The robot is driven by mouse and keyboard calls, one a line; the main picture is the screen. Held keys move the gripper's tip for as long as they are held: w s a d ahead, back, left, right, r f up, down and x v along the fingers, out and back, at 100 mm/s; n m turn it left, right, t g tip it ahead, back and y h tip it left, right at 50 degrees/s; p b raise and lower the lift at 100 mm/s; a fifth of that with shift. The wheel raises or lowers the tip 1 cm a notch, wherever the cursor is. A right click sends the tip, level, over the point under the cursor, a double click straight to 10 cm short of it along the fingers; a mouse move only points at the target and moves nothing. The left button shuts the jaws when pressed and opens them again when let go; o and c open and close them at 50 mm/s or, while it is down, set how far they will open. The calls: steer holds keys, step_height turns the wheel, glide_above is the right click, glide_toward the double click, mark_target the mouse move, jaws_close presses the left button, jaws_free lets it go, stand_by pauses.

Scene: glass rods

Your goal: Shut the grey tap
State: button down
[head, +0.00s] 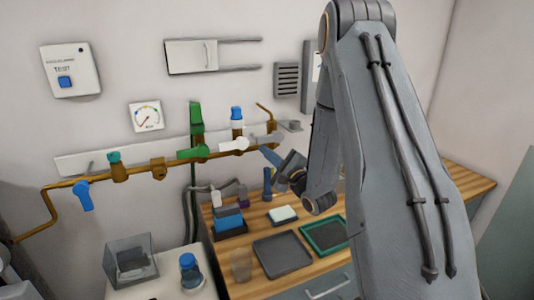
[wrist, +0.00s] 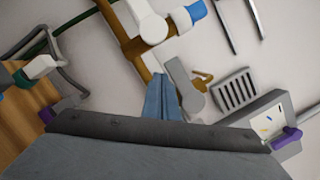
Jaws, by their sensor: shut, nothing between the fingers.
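The grey tap (head: 270,139) is at the right end of the brass pipe on the wall, its lever lying roughly in line with the pipe in the head view. In the wrist view its grey lever (wrist: 181,82) slants down to the right, just right of my fingers. My gripper (head: 266,151) is just below the tap, with its blue fingers shut and empty. The fingers (wrist: 162,80) point up at the pipe in the wrist view. I cannot tell whether they touch the lever. My wrist hides part of the scene below.
A white tap (head: 234,145) is close on the left, and a green tap (head: 193,152) and a blue tap (head: 84,195) are farther left. A slatted grey vent (head: 287,79) is on the wall. Trays (head: 282,255) and small items stand on the wooden counter below.

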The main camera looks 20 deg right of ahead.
stand_by(0.4)
steer(key=s+a+f+n+g+h+b, duration=0.3)
steer(key=s+f+n+g+h+b, duration=0.15)
steer(key=s+f+n+g, duration=0.6)
steer(key=s+a+n+g, duration=0.4)
steer(key=s+n, duration=0.2)
steer(key=s, duration=0.4)
steer(key=s+a+n+g, duration=0.3)
steer(key=s+n, duration=0.3)
steer(key=s, duration=0.4)
steer(key=shift+a+f+g+b, duration=0.25)
steer(key=shift+a+g+b, duration=0.1)
steer(key=shift+a+b, duration=0.15)
steer(key=c, duration=2.5)
jaws_free()
